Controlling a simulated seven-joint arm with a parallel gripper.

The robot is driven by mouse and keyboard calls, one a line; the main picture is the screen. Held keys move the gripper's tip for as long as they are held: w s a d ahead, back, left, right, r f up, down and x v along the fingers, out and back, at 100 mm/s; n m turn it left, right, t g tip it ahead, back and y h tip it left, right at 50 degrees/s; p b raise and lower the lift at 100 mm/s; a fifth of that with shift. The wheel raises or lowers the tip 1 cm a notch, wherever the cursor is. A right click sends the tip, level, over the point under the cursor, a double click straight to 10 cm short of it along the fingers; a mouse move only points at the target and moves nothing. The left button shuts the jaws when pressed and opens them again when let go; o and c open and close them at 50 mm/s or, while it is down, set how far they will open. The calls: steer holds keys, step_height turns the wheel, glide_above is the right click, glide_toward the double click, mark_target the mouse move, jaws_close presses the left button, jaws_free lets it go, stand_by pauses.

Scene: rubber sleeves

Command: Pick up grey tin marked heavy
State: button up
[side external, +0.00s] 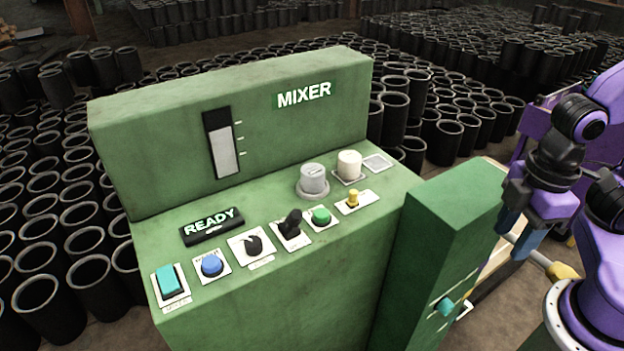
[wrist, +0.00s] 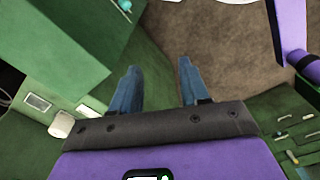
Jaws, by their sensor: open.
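A grey tin (side external: 313,178) stands upright on a round grey base on the green mixer's sloped panel. A faint mark shows on its top, too small to read. A cream tin (side external: 349,165) stands to its right on a square plate. The cream tin also appears at the left of the wrist view (wrist: 61,125); I cannot make out the grey tin there. My gripper (side external: 520,232) is well to the right of both tins, beyond the green side cabinet, with its blue fingers pointing down. In the wrist view its fingers (wrist: 158,72) are apart with nothing between them.
A tall green cabinet (side external: 440,250) stands between my gripper and the panel. Black sleeves crowd the floor.

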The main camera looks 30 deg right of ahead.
steer(key=o, duration=0.8)
steer(key=w+a+r+n+t+h, duration=0.1)
steer(key=w+a+n+h, duration=0.2)
steer(key=w+a, duration=0.55)
steer(key=w+a+n+t+h, duration=0.1)
steer(key=w+a+n+h, duration=0.3)
steer(key=w, duration=0.8)
steer(key=n+t+h, duration=0.4)
steer(key=h, duration=0.2)
glide_toward(318, 170)
steer(key=x, duration=0.3)
steer(key=w+x, duration=0.1)
steer(key=x, duration=0.1)
steer(key=shift+w+f, duration=0.15)
steer(key=shift+f+x, duration=0.15)
steer(key=shift+x, duration=1.45)
steer(key=shift+f+x, duration=0.15)
steer(key=shift+x, duration=1.4)
